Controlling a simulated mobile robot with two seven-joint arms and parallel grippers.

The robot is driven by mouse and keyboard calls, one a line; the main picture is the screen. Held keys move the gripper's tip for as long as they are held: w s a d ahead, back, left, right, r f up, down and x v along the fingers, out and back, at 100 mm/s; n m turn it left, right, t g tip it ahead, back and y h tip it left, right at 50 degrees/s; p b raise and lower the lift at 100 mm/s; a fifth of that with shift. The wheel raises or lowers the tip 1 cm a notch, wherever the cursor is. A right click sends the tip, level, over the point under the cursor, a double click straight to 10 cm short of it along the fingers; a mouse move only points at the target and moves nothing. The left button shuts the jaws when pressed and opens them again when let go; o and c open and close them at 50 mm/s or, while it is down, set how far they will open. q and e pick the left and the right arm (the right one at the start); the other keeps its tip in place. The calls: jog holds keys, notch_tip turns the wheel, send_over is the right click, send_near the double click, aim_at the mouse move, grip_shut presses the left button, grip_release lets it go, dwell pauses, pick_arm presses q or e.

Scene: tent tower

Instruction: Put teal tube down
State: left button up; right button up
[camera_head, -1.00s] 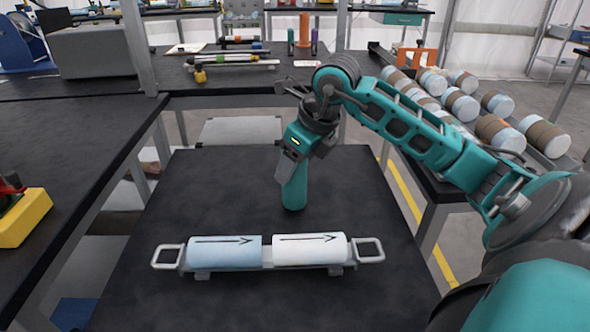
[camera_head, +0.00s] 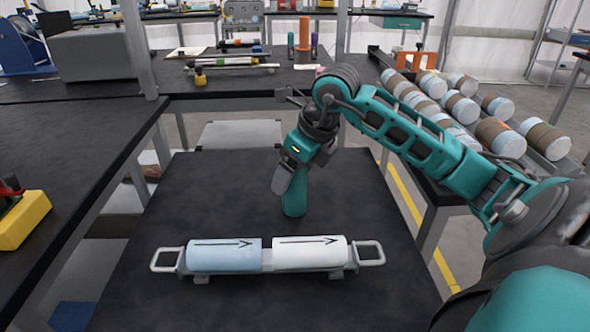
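The teal tube (camera_head: 295,198) stands upright on the dark table in front of me, behind a cradle. My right gripper (camera_head: 302,172) is at the tube's upper part, with its fingers spread apart. One grey finger is in front of the tube on its left side, and the other is to the right. The gripper hides the tube's top. My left gripper is out of view.
The cradle (camera_head: 254,257) with two handles holds a light blue cylinder (camera_head: 222,256) and a white cylinder (camera_head: 309,254), end to end. Several banded cylinders (camera_head: 500,136) lie on the right bench. The near table (camera_head: 180,205) is clear left of the tube.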

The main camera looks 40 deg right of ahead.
jog(key=p+v, duration=0.1)
jog(key=v, duration=1.1)
jog(key=shift+r, duration=0.1)
